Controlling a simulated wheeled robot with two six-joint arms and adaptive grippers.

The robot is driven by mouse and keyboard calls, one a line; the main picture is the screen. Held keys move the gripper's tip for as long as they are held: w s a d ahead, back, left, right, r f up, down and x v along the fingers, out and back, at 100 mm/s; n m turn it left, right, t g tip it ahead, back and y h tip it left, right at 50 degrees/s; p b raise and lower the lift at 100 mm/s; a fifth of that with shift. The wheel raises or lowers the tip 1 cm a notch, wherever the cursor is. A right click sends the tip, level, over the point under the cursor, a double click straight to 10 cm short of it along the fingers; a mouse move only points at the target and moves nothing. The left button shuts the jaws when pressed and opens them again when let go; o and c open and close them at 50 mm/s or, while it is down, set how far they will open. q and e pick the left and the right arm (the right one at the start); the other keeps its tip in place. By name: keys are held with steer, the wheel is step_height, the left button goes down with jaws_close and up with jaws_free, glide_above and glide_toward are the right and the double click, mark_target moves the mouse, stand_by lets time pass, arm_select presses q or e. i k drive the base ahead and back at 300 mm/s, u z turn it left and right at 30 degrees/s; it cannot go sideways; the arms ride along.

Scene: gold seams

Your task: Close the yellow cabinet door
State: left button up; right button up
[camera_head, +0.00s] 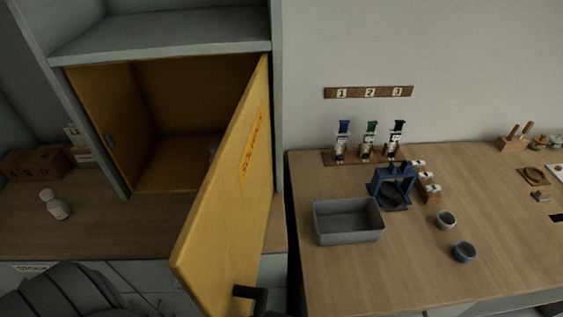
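The yellow cabinet (120,120) stands at the left under a grey shelf. Its yellow door (225,200) is wide open, swung out toward me from the cabinet's right side. The door's labelled outer face points right, and its lower part runs out of the picture. A black bracket-shaped part (250,293) shows against the lower door; it looks like a handle, partly cut off by the bottom edge. The door hides part of the cabinet's inside, where a small pale item shows. I can make out neither of my grippers.
A white bottle (56,205) stands on the left counter. A dark ribbed shape (65,292) fills the lower left corner. Right of the door, a wooden table holds a grey bin (348,237), a blue stand (392,184) and small cups (464,252).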

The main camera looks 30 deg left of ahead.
mark_target(218, 247)
steer(key=u, duration=1.15)
